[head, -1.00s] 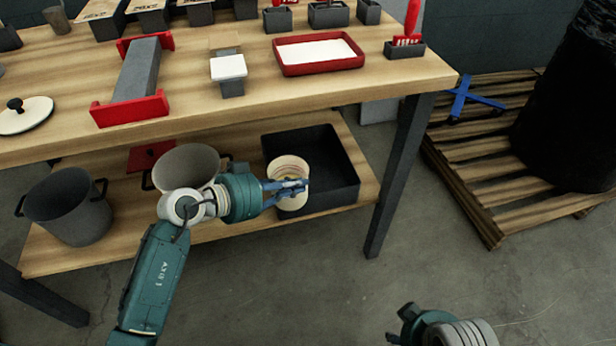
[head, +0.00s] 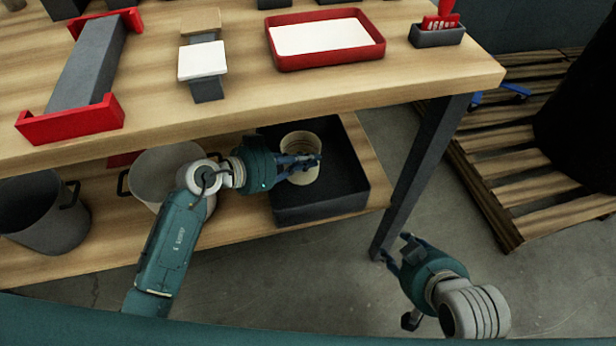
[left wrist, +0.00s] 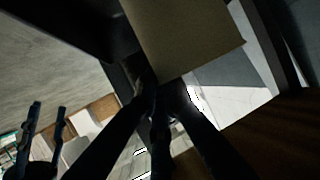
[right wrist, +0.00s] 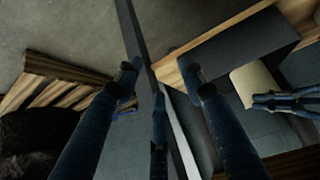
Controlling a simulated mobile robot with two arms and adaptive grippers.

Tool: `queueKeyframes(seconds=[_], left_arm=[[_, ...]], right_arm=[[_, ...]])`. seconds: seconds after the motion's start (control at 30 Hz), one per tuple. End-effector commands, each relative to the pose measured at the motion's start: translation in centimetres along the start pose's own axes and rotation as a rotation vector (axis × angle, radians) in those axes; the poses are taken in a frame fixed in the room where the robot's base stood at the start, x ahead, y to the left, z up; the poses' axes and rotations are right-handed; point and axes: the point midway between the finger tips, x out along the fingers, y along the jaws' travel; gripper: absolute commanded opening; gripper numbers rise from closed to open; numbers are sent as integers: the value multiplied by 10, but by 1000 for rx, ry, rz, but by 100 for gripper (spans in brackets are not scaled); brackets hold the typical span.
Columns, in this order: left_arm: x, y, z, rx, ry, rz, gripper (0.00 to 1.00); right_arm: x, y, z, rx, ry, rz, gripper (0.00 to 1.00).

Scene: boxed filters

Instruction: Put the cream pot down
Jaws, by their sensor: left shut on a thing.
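The cream pot (head: 301,142) is upright at the dark open bin (head: 322,207) on the lower shelf. My left gripper (head: 312,165) is shut on the pot's near side. In the head view the pot lies within the bin's outline; I cannot tell whether its base touches the bin floor. The pot (right wrist: 253,82) and my left gripper (right wrist: 290,102) also show in the right wrist view. A cream surface, likely the pot (left wrist: 190,38), fills the top of the left wrist view. My right gripper (head: 394,248) is open and empty, beside the table leg.
A grey pot (head: 50,215) and a pale pot (head: 150,180) stand left of the bin. A dark table leg (head: 425,165) stands at its right. A wooden pallet (head: 510,190) lies beyond.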

Motion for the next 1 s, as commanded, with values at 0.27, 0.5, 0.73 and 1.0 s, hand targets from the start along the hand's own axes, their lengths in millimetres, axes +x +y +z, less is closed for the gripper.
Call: queueKeyframes(seconds=[0.27,0.5,0.73,1.0], left_arm=[[10,0,19,0,4,-1,0],[13,-1,27,1,4,-1,0],[16,0,34,0,3,-1,0],[25,-1,53,0,4,-1,0]], right_arm=[[4,-8,-68,-4,273,-15,40],[-4,-12,-102,-6,410,-24,40],[-10,-15,-122,-6,499,-29,40],[-41,-22,-177,-4,772,-46,40]])
